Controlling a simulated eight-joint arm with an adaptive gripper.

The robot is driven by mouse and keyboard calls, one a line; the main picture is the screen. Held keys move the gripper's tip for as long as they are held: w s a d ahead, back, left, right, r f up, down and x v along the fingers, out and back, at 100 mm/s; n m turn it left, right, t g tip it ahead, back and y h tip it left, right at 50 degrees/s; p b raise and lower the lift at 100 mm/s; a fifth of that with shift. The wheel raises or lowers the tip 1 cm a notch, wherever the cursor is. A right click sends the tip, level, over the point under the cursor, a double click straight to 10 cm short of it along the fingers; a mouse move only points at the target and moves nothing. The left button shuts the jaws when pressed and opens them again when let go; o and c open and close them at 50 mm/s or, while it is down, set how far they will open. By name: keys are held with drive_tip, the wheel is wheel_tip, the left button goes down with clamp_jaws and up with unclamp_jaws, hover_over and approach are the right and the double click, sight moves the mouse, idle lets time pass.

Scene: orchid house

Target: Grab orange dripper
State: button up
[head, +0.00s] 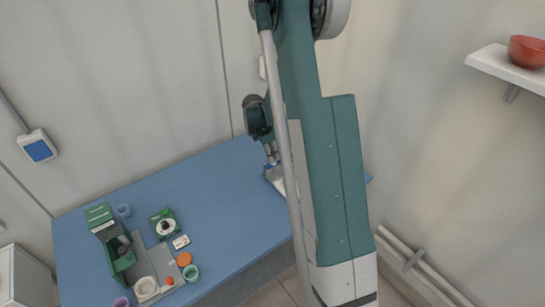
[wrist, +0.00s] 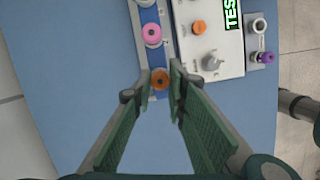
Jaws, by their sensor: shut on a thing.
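The orange dripper (wrist: 160,79) shows in the wrist view as a small orange ring with a dark centre, between the tips of my gripper (wrist: 161,76). The green fingers stand a little apart with the dripper between them, shut on it. It sits at the near end of a blue-and-white strip (wrist: 155,57) that also carries a pink ring-shaped piece (wrist: 152,33). I cannot tell whether it still touches the strip. In the head view my gripper (head: 272,155) is over the far right of the blue table, and the dripper cannot be made out there.
A white panel (wrist: 222,45) with an orange knob, a grey knob and a TEST display lies right of the strip. A purple knob (wrist: 267,57) is farther right. A green machine (head: 115,250), a green dial device (head: 165,224) and several small cups crowd the table's left. The middle is clear.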

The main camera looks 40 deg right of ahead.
wheel_tip(320, 180, up, 10)
idle(0.7)
